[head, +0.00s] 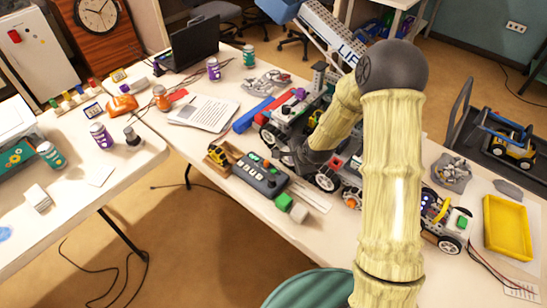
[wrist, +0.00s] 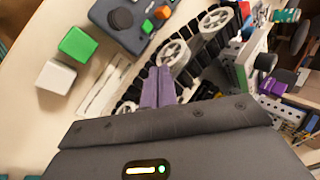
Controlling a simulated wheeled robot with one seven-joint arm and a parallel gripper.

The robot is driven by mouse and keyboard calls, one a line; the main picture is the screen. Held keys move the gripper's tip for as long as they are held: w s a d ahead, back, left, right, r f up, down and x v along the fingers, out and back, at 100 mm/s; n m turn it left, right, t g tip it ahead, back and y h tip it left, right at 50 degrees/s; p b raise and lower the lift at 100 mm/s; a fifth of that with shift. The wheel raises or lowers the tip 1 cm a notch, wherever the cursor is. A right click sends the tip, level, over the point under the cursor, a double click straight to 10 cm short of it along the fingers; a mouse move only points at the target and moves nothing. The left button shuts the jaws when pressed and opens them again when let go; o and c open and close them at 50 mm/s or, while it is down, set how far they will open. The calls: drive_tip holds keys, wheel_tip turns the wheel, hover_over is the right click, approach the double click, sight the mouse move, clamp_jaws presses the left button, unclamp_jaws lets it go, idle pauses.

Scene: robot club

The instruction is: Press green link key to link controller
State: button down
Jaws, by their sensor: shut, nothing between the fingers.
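The controller (head: 258,176) is a dark grey-blue box with a black stick and small coloured buttons, lying on the long table; part of it also shows at the top of the wrist view (wrist: 114,22). A green block-shaped key (head: 283,201) sits beside its near right end, and in the wrist view (wrist: 77,44) it is at upper left. A white block (head: 298,212) lies next to it. My gripper (head: 283,156) is beside the controller's far right side, apart from the green key. Its fingers (wrist: 157,86) are shut and empty, over a black-tracked wheeled robot.
A wheeled robot build (head: 305,118) crowds the area beside my gripper. A toy car (head: 444,222) and yellow tray (head: 507,227) are at right. Paper sheets (head: 203,112) lie behind. The front table edge is near the controller.

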sight(276, 172)
drive_tip(key=w+a+m+t+y+p, duration=0.1)
drive_tip(key=w+a+m+y+p, duration=0.1)
drive_tip(key=w+a+m+p, duration=0.2)
drive_tip(key=a+m+p, duration=0.1)
drive_tip(key=m, duration=0.1)
drive_tip(key=shift+a+m+p, duration=0.3)
drive_tip(key=shift+a+m, duration=0.1)
drive_tip(key=shift+w, duration=0.1)
drive_tip(key=shift+f+b, duration=3.05)
drive_tip(key=shift+f, duration=1.35)
drive_tip(key=shift+w, duration=0.1)
drive_tip(key=shift+s, duration=0.2)
drive_tip(key=shift+w+f, duration=0.1)
